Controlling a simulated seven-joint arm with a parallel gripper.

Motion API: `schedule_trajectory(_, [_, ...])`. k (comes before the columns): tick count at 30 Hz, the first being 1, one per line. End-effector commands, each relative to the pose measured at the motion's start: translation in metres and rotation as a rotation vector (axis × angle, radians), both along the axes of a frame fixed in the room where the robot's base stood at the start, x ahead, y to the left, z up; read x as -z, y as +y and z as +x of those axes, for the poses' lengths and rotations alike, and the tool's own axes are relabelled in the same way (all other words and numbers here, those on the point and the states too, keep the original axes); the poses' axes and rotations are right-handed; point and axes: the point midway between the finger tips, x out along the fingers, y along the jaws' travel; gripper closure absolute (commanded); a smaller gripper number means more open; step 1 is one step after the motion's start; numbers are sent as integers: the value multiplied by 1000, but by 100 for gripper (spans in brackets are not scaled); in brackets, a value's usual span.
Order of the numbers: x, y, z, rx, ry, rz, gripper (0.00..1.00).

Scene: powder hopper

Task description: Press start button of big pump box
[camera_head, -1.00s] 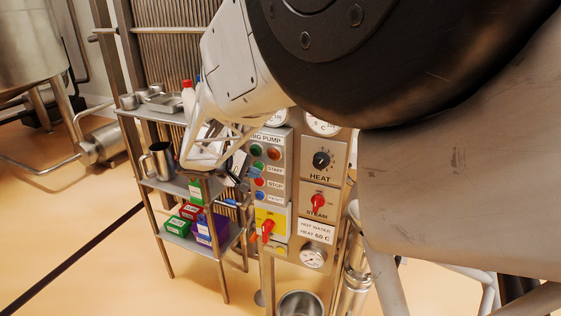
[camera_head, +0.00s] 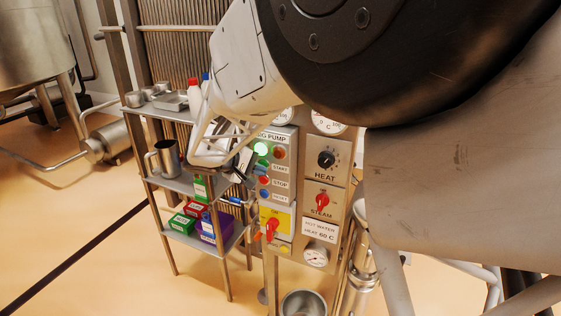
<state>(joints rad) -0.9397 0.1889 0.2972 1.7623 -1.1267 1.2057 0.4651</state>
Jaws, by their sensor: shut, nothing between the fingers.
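The big pump box (camera_head: 282,136) is a grey panel labelled BIG PUMP. Its upper-left green lamp (camera_head: 261,147) glows brightly, beside a dim red lamp (camera_head: 279,153). Below are the green start button (camera_head: 261,167), the red stop button (camera_head: 263,181) and the blue reset button (camera_head: 264,194), each with a label on its right. My gripper (camera_head: 247,166) is shut and empty, just left of the start button. Its white frame partly covers the box's left edge. I cannot tell whether the fingertips touch the button.
A heat and steam panel (camera_head: 323,177) with a black knob and red handle adjoins on the right. A yellow switch with a red handle (camera_head: 272,229) sits below the buttons. A metal shelf (camera_head: 174,184) with a jug and small boxes stands left. My arm fills the upper right.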

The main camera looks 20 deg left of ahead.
Motion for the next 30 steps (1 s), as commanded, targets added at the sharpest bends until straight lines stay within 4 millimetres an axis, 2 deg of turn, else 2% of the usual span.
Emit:
schedule_trajectory(10, [0,0,-1,0,0,0,100])
schedule_trajectory(21, [0,0,-14,-1,0,1,100])
schedule_trajectory(30, [0,0,-16,0,0,0,100])
